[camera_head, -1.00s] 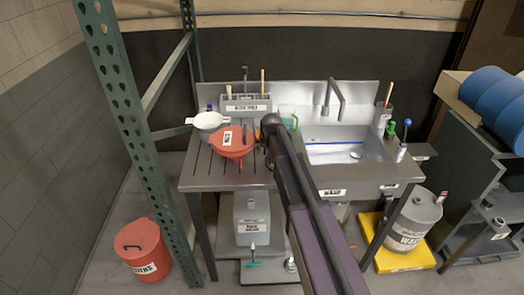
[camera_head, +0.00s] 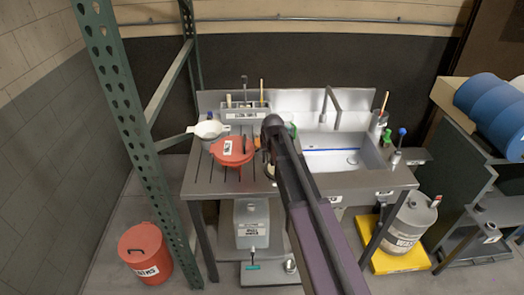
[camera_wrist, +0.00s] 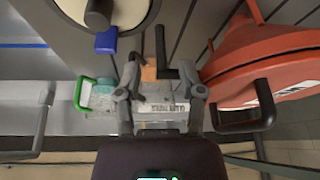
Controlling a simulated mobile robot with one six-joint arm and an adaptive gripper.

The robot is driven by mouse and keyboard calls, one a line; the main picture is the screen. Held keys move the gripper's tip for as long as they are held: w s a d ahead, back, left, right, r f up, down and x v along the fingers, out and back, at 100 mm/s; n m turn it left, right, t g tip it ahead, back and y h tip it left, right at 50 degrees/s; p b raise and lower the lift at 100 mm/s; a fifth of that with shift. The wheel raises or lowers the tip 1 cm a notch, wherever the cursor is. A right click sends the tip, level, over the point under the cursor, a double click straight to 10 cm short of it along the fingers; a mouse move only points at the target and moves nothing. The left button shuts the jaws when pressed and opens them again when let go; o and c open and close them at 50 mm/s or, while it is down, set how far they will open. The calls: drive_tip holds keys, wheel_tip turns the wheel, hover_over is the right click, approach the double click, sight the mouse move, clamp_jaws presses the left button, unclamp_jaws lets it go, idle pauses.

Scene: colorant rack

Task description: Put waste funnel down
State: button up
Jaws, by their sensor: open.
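The waste funnel is a red funnel (camera_head: 232,150) with a white label, standing on the grey slatted drain top left of the sink. In the wrist view the funnel (camera_wrist: 262,62) is at the right, with its black handle (camera_wrist: 262,108) toward my gripper. My gripper (camera_wrist: 160,88) is open, left of that handle and apart from it. In the head view my gripper (camera_head: 271,142) is just right of the funnel, and my arm hides part of the drain top. What lies directly beneath the funnel is hidden.
A white funnel (camera_head: 209,130) stands behind and left of the red one. A grey tool holder (camera_head: 245,113) is at the back. The sink (camera_head: 345,158) is to the right. A green post (camera_head: 125,130) rises at the left. The drain top's front left (camera_head: 205,182) is clear.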

drive_tip(key=p+v, duration=0.5)
drive_tip(key=v, duration=0.1)
idle(0.3)
drive_tip(key=shift+s, duration=0.1)
idle(0.5)
drive_tip(key=s+d+m+g, duration=0.1)
drive_tip(key=s+d+g, duration=0.1)
drive_tip(key=s, duration=1)
drive_tip(key=s+d+f+g+h, duration=0.1)
drive_tip(key=s+d, duration=0.4)
drive_tip(key=s, duration=0.8)
drive_tip(key=shift+s+d+f+m+g, duration=0.15)
drive_tip(key=shift+s+d+m+g, duration=0.2)
drive_tip(key=shift+g, duration=0.35)
drive_tip(key=shift+w, duration=0.1)
drive_tip(key=shift+d, duration=0.1)
